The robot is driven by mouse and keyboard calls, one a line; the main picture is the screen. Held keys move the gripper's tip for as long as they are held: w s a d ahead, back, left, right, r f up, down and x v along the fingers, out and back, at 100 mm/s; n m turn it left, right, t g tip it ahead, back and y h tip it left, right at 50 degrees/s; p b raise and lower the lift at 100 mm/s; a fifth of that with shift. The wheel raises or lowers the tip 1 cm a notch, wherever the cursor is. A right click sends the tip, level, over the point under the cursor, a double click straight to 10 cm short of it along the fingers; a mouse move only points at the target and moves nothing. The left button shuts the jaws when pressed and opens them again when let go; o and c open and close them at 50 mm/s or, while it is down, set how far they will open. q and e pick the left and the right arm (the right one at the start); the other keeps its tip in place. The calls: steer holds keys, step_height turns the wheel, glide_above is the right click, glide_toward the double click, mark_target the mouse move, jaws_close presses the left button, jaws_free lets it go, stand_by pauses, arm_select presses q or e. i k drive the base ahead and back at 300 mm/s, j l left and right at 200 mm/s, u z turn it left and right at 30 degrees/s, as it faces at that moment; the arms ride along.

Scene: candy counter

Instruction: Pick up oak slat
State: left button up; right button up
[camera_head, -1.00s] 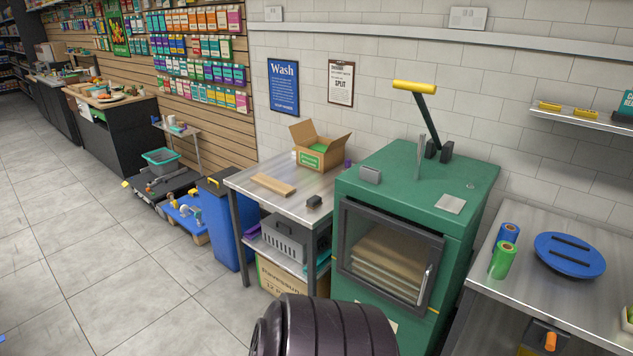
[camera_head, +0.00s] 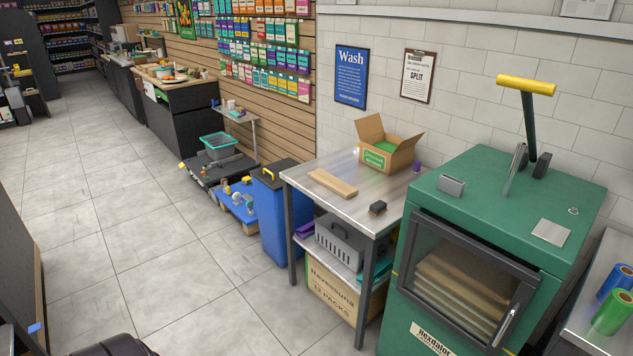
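The oak slat (camera_head: 332,184) is a short, light-brown wooden board. It lies flat on the steel table (camera_head: 350,205), near the table's left side, in front of an open cardboard box. Nothing touches it from above. Neither of my grippers shows in this view. Only a dark rounded part of my own body shows at the bottom left edge.
The tiled floor (camera_head: 190,270) in front is clear.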

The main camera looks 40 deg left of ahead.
mark_target(339, 187)
steer(key=j+u, duration=0.1)
steer(key=u, duration=0.3)
steer(key=i+u, duration=0.1)
steer(key=u, duration=0.35)
steer(key=i+u, duration=0.1)
steer(key=u, duration=0.3)
